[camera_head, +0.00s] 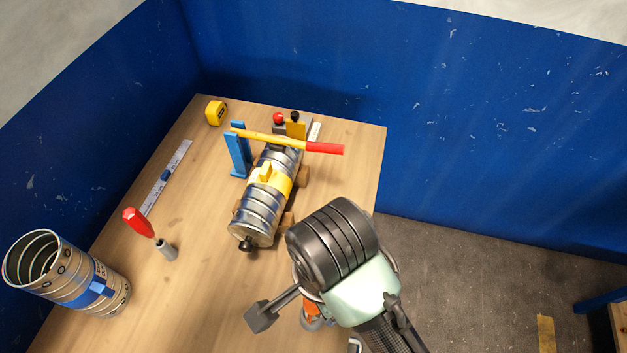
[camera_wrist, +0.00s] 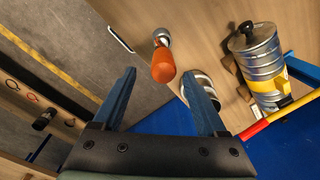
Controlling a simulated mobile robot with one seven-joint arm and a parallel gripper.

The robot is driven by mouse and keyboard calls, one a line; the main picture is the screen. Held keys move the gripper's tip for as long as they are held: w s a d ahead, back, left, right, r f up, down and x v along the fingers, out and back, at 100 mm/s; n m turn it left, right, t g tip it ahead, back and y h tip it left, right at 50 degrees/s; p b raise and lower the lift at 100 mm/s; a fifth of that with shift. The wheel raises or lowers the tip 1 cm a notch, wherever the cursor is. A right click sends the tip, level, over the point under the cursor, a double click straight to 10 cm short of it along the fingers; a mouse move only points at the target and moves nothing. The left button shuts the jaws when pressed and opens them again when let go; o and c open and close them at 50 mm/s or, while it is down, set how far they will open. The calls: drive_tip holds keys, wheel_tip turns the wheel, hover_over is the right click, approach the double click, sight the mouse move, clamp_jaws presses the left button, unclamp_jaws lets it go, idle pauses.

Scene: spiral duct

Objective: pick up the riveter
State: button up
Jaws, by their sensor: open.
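A tool with an orange handle and a grey metal end, which I take to be the riveter, shows in the wrist view (camera_wrist: 163,66). It lies ahead of my gripper (camera_wrist: 160,80), lined up between the two blue fingers. The fingers are spread apart and nothing is held. I cannot tell the height between them and the tool. In the head view only a bit of orange (camera_head: 309,309) shows beside my wrist; my arm hides the rest, and my fingertips are hidden there too.
A banded metal duct (camera_head: 262,208) lies on wooden supports on the table (camera_head: 195,260), under a yellow lever with a red grip (camera_head: 324,148). A standing duct (camera_head: 75,280), red-handled tool (camera_head: 140,223), ruler (camera_head: 167,178) and tape measure (camera_head: 215,112) are left. Blue walls (camera_head: 480,110) surround.

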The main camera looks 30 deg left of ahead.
drive_tip(key=shift+a+f+p, duration=0.2)
drive_tip(key=shift+f+p, duration=0.25)
drive_tip(key=shift+f, duration=1.05)
drive_tip(key=shift+a+f+p, duration=0.15)
drive_tip(key=shift+f+p, duration=0.25)
drive_tip(key=shift+f, duration=1.05)
clamp_jaws()
drive_tip(key=shift+w, duration=0.1)
